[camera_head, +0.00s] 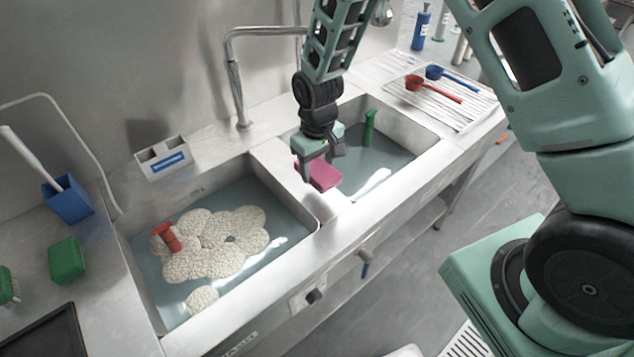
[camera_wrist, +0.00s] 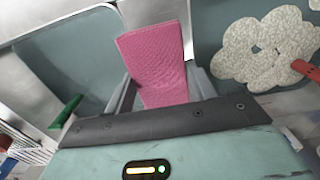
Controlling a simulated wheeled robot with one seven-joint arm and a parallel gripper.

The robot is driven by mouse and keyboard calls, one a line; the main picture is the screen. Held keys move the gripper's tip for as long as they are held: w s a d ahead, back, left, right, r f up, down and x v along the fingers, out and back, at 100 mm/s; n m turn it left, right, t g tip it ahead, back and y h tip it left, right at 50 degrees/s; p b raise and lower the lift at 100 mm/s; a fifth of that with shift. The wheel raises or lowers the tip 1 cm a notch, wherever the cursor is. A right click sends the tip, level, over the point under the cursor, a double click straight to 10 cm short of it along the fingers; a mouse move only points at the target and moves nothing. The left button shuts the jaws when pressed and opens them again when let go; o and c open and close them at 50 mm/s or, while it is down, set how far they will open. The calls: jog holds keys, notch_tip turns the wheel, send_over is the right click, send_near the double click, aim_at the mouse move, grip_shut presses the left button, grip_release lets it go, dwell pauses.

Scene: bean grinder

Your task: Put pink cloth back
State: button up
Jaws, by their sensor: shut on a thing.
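The pink cloth (camera_head: 321,175) is a folded, textured rectangle. My gripper (camera_head: 319,163) is shut on it and holds it at the divider between the two sinks, over the left edge of the right sink. In the wrist view the cloth (camera_wrist: 157,65) stands out from between the two fingers, with its near end hidden behind the gripper's dark edge. I cannot tell how far above the sink it hangs.
The left sink holds water, pale foam (camera_head: 215,243) and a red object (camera_head: 167,237). The right sink holds water and a green object (camera_head: 370,128). A grey caddy (camera_head: 162,158) stands behind the left sink. A faucet (camera_head: 238,90) rises behind the divider. Red (camera_head: 432,88) and blue (camera_head: 452,77) scoops lie on the right drainboard.

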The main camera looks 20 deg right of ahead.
jog(key=shift+f+p, duration=0.65)
jog(key=shift+f, duration=2.25)
jog(key=shift+f, duration=0.1)
jog(key=shift+f, duration=0.1)
jog(key=o, duration=1)
jog(key=shift+c, duration=0.2)
